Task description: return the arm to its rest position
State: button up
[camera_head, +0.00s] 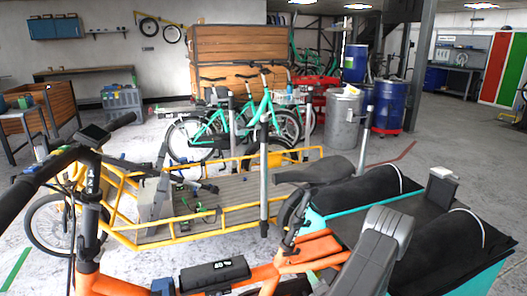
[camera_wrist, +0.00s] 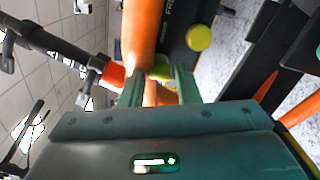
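My gripper (camera_wrist: 160,76) shows in the wrist view, with two green fingers standing apart. Orange bike tubing (camera_wrist: 140,30) lies beyond and between them. A small yellow-green thing (camera_wrist: 160,73) shows at the fingertips; I cannot tell whether the fingers touch it. I cannot make out my gripper in the head view. The orange bike (camera_head: 320,250) stands close in front there, with a dark battery pack (camera_head: 214,273) low on its frame. A dark pack (camera_wrist: 180,22) with a round yellow cap (camera_wrist: 198,38) also shows in the wrist view.
A yellow cargo bike (camera_head: 180,238) with a flat deck stands just beyond. A black-topped, teal-edged cargo box (camera_head: 420,205) takes up the right. A green bike (camera_head: 250,120), a grey bin (camera_head: 343,130) and a blue barrel (camera_head: 388,105) stand farther back. Open floor (camera_head: 455,140) shows at right.

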jog(key=shift+m+p, duration=1.2)
jog(key=shift+m, duration=0.5)
